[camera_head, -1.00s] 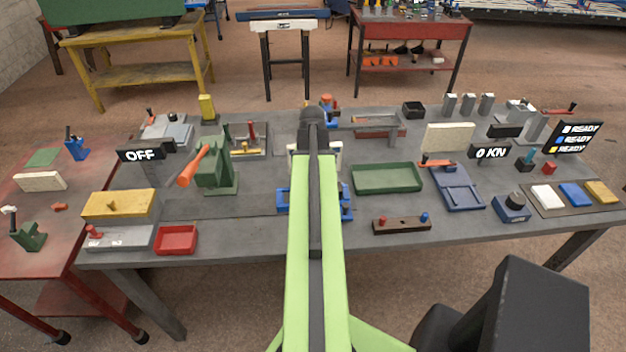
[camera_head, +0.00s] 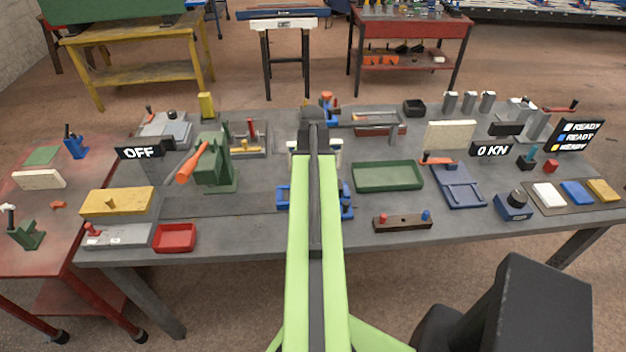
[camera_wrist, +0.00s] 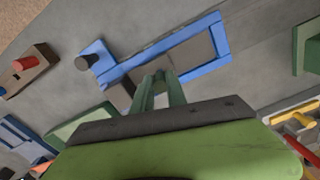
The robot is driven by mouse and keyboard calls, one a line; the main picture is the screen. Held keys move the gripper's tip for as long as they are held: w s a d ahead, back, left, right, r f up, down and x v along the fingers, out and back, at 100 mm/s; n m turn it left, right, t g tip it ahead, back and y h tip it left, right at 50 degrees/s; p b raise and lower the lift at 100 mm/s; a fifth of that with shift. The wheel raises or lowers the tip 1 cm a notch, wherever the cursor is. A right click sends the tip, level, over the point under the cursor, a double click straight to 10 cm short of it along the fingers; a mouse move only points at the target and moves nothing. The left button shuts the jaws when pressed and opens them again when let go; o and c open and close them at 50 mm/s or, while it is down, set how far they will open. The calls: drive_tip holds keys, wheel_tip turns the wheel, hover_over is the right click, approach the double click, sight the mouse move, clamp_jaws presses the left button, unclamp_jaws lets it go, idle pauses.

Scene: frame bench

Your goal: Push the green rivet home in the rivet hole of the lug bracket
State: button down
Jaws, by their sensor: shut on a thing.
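My gripper (camera_wrist: 160,82) shows in the wrist view with its two greenish fingers close together. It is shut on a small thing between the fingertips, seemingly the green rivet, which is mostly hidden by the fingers. The fingertips are in front of a blue fixture (camera_wrist: 217,62) with a grey plate (camera_wrist: 190,52) in it. A dark block lies at the fixture's lower left side. I cannot make out the rivet hole or clearly tell which part is the lug bracket. In the head view my arm covers the gripper and most of the blue fixture (camera_head: 283,200).
An empty green tray (camera_head: 387,178) is right of my arm. A brown block (camera_head: 403,223) with red and blue pegs lies near the front edge. A green press (camera_head: 216,165) with an orange handle stands on the left. A red tray (camera_head: 174,238) is at the front left.

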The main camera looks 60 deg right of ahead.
drive_tip(key=shift+f+b, duration=0.95)
drive_tip(key=shift+f, duration=0.1)
drive_tip(key=c, duration=1.3)
unclamp_jaws()
drive_tip(key=shift+o, duration=0.2)
drive_tip(key=shift+r, duration=0.2)
wheel_tip(320, 180, up, 17)
drive_tip(key=p, duration=1.7)
drive_tip(key=shift+p, duration=0.3)
